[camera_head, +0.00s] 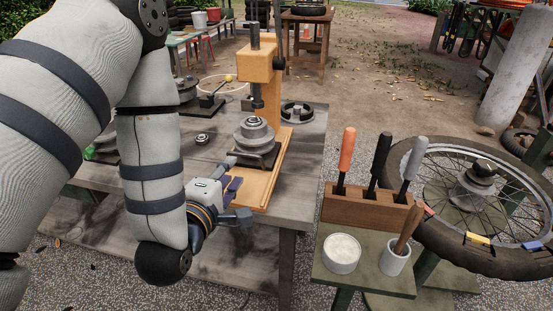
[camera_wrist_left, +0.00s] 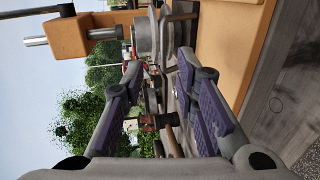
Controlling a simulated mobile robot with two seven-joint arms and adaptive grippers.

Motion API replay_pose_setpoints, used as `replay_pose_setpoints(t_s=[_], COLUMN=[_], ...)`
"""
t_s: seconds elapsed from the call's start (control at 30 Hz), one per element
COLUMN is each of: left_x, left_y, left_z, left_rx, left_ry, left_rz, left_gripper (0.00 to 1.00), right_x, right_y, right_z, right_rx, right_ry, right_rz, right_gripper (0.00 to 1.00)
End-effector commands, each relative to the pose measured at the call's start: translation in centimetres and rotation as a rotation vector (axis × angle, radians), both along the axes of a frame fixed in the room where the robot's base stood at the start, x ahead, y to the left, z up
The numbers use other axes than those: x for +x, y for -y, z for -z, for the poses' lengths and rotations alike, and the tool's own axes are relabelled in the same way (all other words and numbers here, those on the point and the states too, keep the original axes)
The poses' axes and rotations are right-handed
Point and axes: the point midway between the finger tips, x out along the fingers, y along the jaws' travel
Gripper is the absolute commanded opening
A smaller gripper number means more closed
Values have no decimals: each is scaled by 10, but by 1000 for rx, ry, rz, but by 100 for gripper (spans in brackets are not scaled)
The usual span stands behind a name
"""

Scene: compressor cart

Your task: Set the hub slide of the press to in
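The press (camera_head: 259,68) is an orange frame on the workbench, with a dark ram above its long orange base (camera_head: 262,192). A grey stepped hub (camera_head: 253,133) sits on a dark flat slide plate (camera_head: 266,160) on that base, roughly below the ram. My left gripper (camera_head: 239,191) is at the near side of the slide, its purple-padded fingers spread and empty. In the left wrist view the open fingers (camera_wrist_left: 158,68) point toward the hub (camera_wrist_left: 146,38) and the orange base (camera_wrist_left: 232,45); whether they touch the slide I cannot tell. My right gripper is out of view.
A tool block (camera_head: 366,209) with several handles, a white tub (camera_head: 341,254) and a cup (camera_head: 394,258) stand on a stand at right, beside a spoked wheel (camera_head: 484,200). The bench's front right is clear.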

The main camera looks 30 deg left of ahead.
Motion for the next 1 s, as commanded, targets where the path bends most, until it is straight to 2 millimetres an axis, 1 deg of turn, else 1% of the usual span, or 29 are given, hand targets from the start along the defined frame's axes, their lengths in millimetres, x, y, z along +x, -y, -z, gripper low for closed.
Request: replay_pose_setpoints(t_s=[0.03,0.2,0.3,0.4,0.57,0.77,0.8,0.87,0.9,0.93,1.0], left_x=[10,53,75,90,102,103,103,103,102,102,102], left_y=[-3,-13,-18,-22,-25,-25,-25,-25,-25,-25,-25], left_z=[8,17,22,25,26,25,25,25,25,25,25], left_rx=[4,4,5,4,4,3,3,3,3,3,3], left_ry=[-6,-6,-7,-9,-8,-8,-8,-8,-8,-8,-8], left_rz=[1,2,3,2,2,2,2,2,2,2,2], left_gripper=[27,27,27,27,27,27,25,11,2,0,0], right_x=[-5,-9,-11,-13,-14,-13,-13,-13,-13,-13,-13], right_y=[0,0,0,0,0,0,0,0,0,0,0], right_z=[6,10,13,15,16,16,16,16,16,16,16], right_rx=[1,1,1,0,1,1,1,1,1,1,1], right_ry=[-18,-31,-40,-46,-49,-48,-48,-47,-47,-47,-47], right_rz=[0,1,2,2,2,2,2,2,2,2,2], right_gripper=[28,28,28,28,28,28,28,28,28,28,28])
